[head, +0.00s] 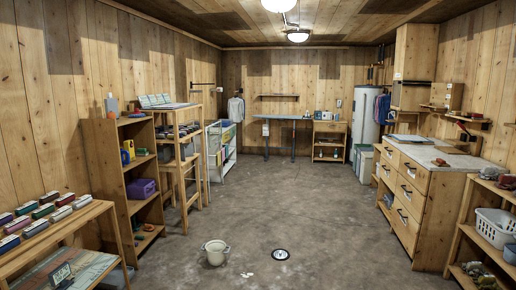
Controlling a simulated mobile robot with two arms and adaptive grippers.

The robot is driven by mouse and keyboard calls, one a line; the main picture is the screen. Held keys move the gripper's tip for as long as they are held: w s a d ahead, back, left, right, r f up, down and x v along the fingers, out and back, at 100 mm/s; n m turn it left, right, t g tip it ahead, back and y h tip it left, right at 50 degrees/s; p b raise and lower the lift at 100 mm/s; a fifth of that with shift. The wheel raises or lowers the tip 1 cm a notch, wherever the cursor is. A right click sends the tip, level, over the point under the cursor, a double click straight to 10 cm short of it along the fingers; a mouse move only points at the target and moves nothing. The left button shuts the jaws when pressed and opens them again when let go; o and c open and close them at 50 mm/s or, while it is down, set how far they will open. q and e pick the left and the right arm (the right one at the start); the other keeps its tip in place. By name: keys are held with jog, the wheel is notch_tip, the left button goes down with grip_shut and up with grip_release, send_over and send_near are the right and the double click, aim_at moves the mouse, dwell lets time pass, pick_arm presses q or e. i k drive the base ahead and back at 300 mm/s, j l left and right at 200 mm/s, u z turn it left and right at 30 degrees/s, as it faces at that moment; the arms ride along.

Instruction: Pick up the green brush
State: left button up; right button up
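No brush can be made out for certain. A green-topped block (43,211) sits in a row of several similar blocks with purple, red and pale tops on the wooden bench (84,215) at the left front. It is brush-sized, but too small in view to tell whether it has bristles. Another small green item (141,152) lies on the brown shelf unit at the left; its kind is unclear. Neither of my grippers shows in the head view.
The grey floor (270,215) is open down the middle. Shelves (108,165) line the left; a drawer cabinet (428,205) and a white basket (492,228) stand right.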

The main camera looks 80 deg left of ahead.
aim_at(142, 153)
jog(key=u, duration=3.6)
